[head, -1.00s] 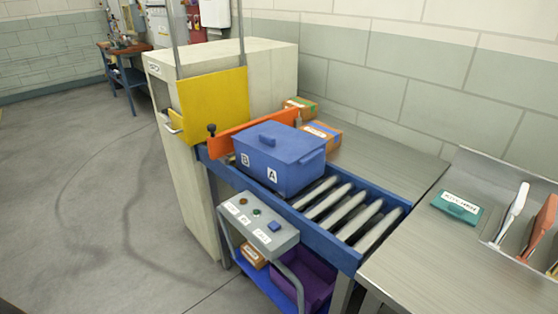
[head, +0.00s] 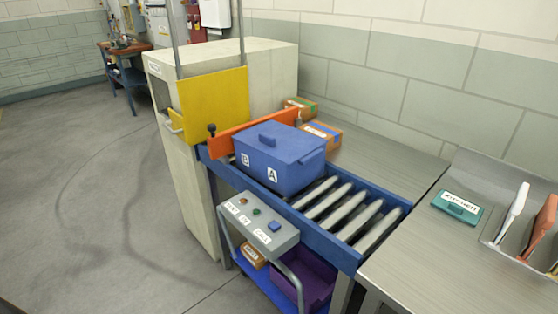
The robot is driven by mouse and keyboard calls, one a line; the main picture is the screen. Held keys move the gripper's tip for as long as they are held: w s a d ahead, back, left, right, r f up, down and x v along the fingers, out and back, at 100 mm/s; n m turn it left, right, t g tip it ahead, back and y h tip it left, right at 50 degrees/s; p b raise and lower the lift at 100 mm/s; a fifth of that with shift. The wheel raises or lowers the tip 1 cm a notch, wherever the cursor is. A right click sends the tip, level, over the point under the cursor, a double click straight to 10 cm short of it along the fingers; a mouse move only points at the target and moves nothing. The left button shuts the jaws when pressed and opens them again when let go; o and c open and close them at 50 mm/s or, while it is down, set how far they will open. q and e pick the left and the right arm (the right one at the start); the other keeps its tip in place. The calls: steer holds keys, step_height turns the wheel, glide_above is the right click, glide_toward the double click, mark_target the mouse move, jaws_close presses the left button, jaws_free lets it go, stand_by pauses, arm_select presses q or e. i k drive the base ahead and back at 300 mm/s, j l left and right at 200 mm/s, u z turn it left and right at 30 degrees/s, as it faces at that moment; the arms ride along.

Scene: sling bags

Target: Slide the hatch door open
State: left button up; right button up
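The yellow hatch door (head: 213,105) is a flat panel on the front of the cream cabinet (head: 272,75), between two grey vertical rails. A dark gap shows at the cabinet's left side beside the panel. What lies behind the panel is hidden. Neither of my grippers shows in the head view.
A grey control box (head: 258,223) stands in front. Cartons (head: 322,135) lie behind. Floor at left is clear.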

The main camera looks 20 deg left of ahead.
mark_target(221, 99)
steer(key=u, duration=1.25)
steer(key=i+j+z, duration=0.35)
steer(key=i, duration=0.25)
steer(key=i+j+z, duration=0.35)
steer(key=i+j, duration=0.2)
steer(key=j, duration=0.15)
steer(key=i+j+z, duration=0.35)
steer(key=j, duration=0.4)
steer(key=i, duration=0.1)
